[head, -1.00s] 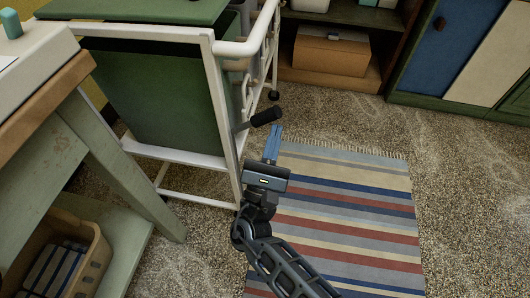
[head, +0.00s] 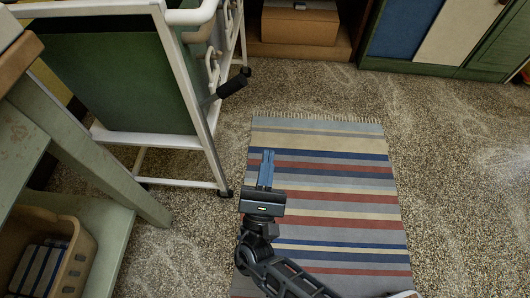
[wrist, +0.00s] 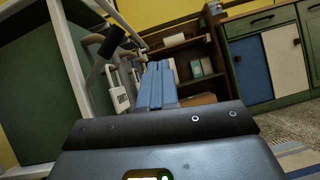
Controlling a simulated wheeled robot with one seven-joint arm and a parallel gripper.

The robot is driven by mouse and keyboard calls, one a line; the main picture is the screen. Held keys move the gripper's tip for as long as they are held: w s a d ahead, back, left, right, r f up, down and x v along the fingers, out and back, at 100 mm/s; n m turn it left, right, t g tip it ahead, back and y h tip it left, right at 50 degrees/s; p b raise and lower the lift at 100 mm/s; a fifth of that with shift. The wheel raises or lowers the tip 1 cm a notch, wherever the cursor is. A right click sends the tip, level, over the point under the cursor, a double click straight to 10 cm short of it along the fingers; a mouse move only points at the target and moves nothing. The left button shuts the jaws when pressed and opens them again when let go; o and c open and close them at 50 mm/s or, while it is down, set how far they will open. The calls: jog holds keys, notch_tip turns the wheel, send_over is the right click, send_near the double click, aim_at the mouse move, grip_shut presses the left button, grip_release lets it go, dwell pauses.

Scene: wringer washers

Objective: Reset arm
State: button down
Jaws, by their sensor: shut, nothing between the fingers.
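My gripper (head: 266,170) is shut and empty, its blue fingers pressed together. In the head view it is held over the striped rug (head: 330,205), to the right of the wringer washer (head: 125,80). The washer has a green body in a white tube frame, and a black crank handle (head: 231,86) sticks out from its right side. The gripper is apart from the handle. In the wrist view the shut blue fingers (wrist: 158,85) point forward, and the black handle (wrist: 112,42) shows to their left.
A green table (head: 70,140) stands at the left with a wicker basket (head: 75,262) on its low shelf. A cardboard box (head: 300,22) sits in a wooden shelf at the back. A green cabinet (head: 430,70) stands back right. The speckled floor on the right is clear.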

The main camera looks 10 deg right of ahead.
dwell(0.4)
jog(key=s+d+f+m+g+y, duration=0.2)
jog(key=s+d+f+m+g, duration=0.65)
jog(key=f, duration=0.45)
jog(key=s+d+f+m+g+y, duration=0.1)
jog(key=s+m+g+y, duration=0.15)
jog(key=s, duration=0.45)
jog(key=s+d+m+g+y, duration=0.2)
jog(key=s+m+y, duration=0.15)
jog(key=s, duration=0.45)
jog(key=s+r+m+t+p, duration=0.1)
jog(key=r+m+p, duration=0.4)
jog(key=r, duration=1.1)
jog(key=s+d+r+m+t+y+p, duration=0.1)
jog(key=r+m+p, duration=0.4)
jog(key=r+p, duration=0.5)
jog(key=s+d+r+m+t+p, duration=0.1)
jog(key=s+r+m+t+p, duration=0.2)
jog(key=r, duration=2)
jog(key=s+m+p, duration=0.1)
jog(key=m+p, duration=0.1)
jog(key=p, duration=0.3)
jog(key=shift+s+r+y, duration=0.3)
jog(key=shift+s, duration=0.05)
